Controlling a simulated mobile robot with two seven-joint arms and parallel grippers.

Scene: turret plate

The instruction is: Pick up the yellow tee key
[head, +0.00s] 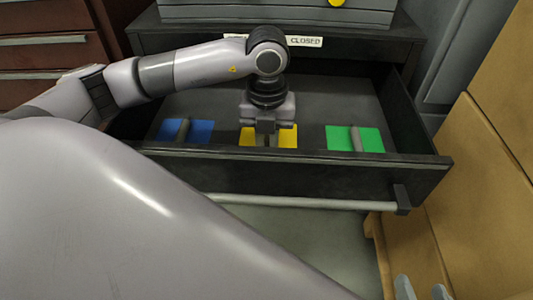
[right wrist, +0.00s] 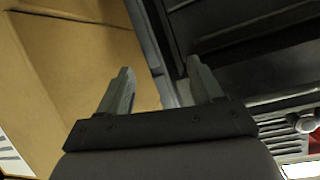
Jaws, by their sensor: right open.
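A flat yellow piece (head: 288,138) lies in the open drawer, between a blue and a green one. Its middle is hidden behind my left gripper (head: 265,138), which points down right over it. I cannot tell whether the left fingers are apart or closed on the key's grey bar. My right gripper (head: 421,289) shows only as two fingertips at the bottom right of the head view. In the right wrist view its fingers (right wrist: 161,88) are apart with nothing between them, away from the yellow piece.
The dark drawer (head: 330,180) has raised walls and a front handle bar (head: 300,203). A blue piece (head: 198,131) and a green piece (head: 371,139), each with a grey bar, lie beside the yellow one. A wooden cabinet (head: 480,190) stands close at the right.

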